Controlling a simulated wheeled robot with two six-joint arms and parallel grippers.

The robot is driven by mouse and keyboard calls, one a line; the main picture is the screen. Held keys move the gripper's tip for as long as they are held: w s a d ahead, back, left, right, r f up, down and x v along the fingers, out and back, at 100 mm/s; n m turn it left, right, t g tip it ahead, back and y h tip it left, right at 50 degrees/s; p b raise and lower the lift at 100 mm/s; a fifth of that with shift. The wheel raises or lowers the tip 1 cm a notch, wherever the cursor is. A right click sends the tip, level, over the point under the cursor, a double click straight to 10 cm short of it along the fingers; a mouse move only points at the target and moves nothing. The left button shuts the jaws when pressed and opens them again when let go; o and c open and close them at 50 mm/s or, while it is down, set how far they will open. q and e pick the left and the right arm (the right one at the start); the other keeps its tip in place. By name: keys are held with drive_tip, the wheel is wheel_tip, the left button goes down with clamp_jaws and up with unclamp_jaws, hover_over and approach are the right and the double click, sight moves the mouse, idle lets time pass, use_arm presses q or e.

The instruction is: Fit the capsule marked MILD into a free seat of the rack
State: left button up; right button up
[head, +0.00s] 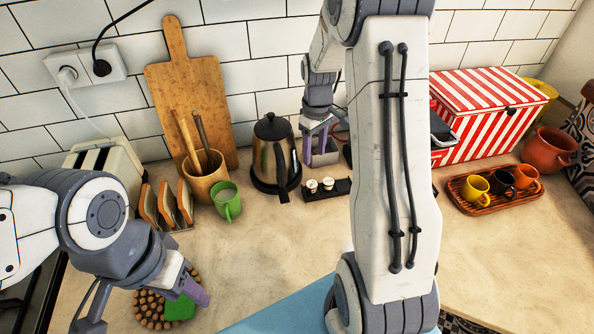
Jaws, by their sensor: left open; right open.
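A small black rack (341,188) lies on the worktop right of the kettle. Two small pale-topped capsules (312,186) show at its left part; their marks are too small to read, so I cannot tell which is MILD. The rack's right end is dark, and my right arm stands close beside it in the view. My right gripper (316,148) is open, points down, and appears behind and above the rack; I see nothing held.
A kettle (272,150), green mug (227,203), toast rack (168,206) and utensil pot (206,180) stand left. A red-striped box (475,125) and a tray (500,202) with cups stand right. A blue mat (285,308) lies in front. The middle worktop is clear.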

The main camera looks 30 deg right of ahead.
drive_tip(key=s+a+r+n, duration=0.1)
drive_tip(key=s+a+r, duration=0.2)
drive_tip(key=s+a, duration=0.35)
drive_tip(key=s+a+r+n, duration=0.1)
drive_tip(key=s+a+r, duration=0.15)
drive_tip(key=a, duration=0.75)
drive_tip(key=s+a+r+n, duration=0.1)
drive_tip(key=s+a+r, duration=0.2)
drive_tip(key=s+a, duration=0.4)
drive_tip(key=s+a+n+y, duration=0.1)
drive_tip(key=s+a, duration=0.2)
drive_tip(key=s, duration=0.5)
drive_tip(key=shift+s+a, duration=0.35)
drive_tip(key=shift+a, duration=0.05)
drive_tip(key=shift+f, duration=0.1)
